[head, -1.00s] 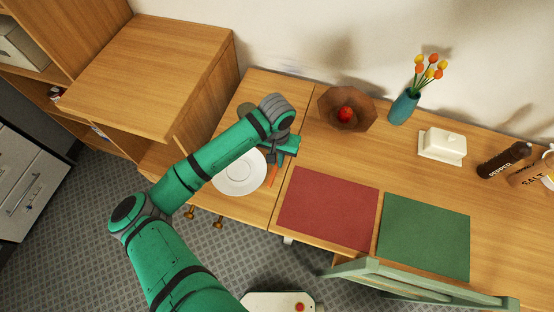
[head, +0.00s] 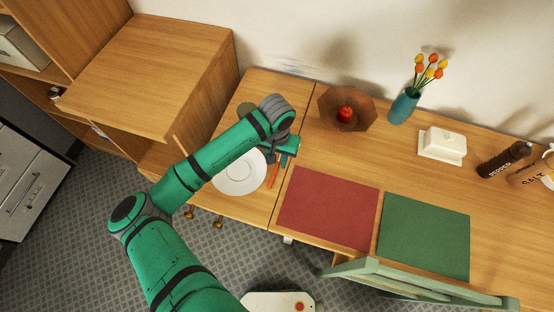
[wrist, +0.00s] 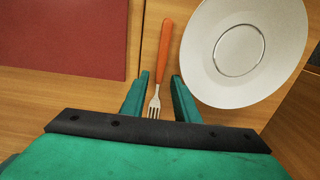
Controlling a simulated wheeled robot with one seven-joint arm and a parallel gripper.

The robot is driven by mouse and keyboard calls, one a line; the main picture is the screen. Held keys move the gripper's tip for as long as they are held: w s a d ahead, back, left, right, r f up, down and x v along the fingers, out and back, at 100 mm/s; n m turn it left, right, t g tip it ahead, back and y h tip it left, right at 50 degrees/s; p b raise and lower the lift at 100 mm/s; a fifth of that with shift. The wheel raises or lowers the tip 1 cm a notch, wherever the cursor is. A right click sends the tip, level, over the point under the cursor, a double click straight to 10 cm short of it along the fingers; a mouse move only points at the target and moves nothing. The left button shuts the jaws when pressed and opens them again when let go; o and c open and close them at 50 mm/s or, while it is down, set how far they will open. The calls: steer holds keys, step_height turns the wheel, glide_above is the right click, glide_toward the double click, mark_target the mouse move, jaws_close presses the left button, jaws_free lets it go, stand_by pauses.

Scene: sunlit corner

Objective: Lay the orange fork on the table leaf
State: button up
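The orange fork (wrist: 165,50) lies on the wooden table leaf (head: 236,208), between the white plate and the seam with the main tabletop. Its orange handle also shows in the head view (head: 273,177), just right of the plate. My gripper (wrist: 160,75) is open above the leaf; in the head view the gripper (head: 277,160) is partly hidden by my wrist. In the wrist view its two green fingers stand on either side of the fork's metal end, with a gap on both sides. The fork appears to lie flat.
A white plate (head: 239,180) is close beside the fork. A red mat (head: 328,208) and a green mat (head: 424,237) lie on the main tabletop. A wooden bowl (head: 328,110) with a red fruit, a teal vase (head: 403,107) and a butter dish (head: 441,147) stand further back.

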mark_target(277, 164)
step_height(277, 164, up, 11)
steer(key=w+d+r+n+t+h, duration=0.1)
steer(key=d+r+t+h, duration=0.25)
steer(key=d, duration=0.55)
steer(key=w+d+r+t+h, duration=0.2)
steer(key=d+h, duration=0.2)
steer(key=d, duration=0.5)
steer(key=w+d+r+n+t+h, duration=0.1)
steer(key=d+r+t+h, duration=0.25)
steer(key=d, duration=0.65)
steer(key=s+a+f+n+t+y, duration=0.2)
steer(key=s+a+f+y, duration=0.1)
steer(key=s+a+f, duration=0.2)
steer(key=s+a+f+n+t+y, duration=0.2)
steer(key=s+a+f+y, duration=0.2)
steer(key=s+a, duration=0.5)
steer(key=s+a+f+n+t+y, duration=0.2)
steer(key=s+a+f, duration=0.4)
steer(key=s, duration=0.4)
steer(key=shift+a+f+y, duration=0.2)
steer(key=shift+a+y, duration=0.5)
steer(key=shift+a, duration=0.1)
steer(key=s+a+r+m, duration=0.3)
steer(key=s+a, duration=0.3)
steer(key=s, duration=0.4)
steer(key=shift+a+m+y, duration=0.25)
steer(key=shift+m+y, duration=0.05)
steer(key=shift+m, duration=0.4)
